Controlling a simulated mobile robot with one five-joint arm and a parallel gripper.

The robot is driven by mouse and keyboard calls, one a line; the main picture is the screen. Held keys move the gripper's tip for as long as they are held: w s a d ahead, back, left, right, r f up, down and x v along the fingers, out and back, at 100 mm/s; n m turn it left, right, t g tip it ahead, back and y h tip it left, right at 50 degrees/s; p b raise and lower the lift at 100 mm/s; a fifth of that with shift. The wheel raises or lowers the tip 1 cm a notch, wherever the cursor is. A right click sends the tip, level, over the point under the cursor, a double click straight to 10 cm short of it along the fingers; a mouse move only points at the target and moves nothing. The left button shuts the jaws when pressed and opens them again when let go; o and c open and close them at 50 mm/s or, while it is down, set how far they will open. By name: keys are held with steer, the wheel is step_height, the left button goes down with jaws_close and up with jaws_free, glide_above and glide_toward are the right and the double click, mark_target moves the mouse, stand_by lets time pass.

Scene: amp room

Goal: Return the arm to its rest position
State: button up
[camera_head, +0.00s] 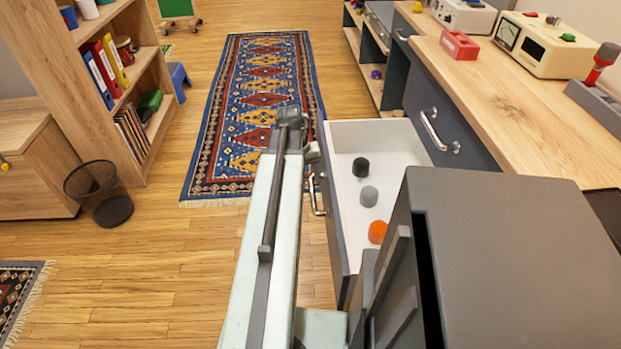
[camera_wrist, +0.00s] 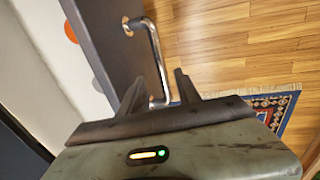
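My gripper (camera_wrist: 158,76) shows in the wrist view with its two dark fingers spread apart. The metal drawer handle (camera_wrist: 157,60) runs between and beyond the fingers; I cannot tell if they touch it. In the head view my arm reaches forward along the left side of the open drawer (camera_head: 337,225), and the gripper is mostly hidden by the arm near the drawer's handle (camera_head: 317,195). Nothing is seen held in the fingers.
The pulled-out drawer holds a black piece (camera_head: 361,167), a grey piece (camera_head: 369,196) and an orange piece (camera_head: 377,232). A workbench (camera_head: 520,100) stands at right. A wire bin (camera_head: 100,195) and shelf (camera_head: 130,90) stand left. Floor and patterned rug (camera_head: 262,100) are clear.

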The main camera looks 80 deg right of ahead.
steer(key=shift+w+r, duration=0.15)
steer(key=shift+r, duration=0.6)
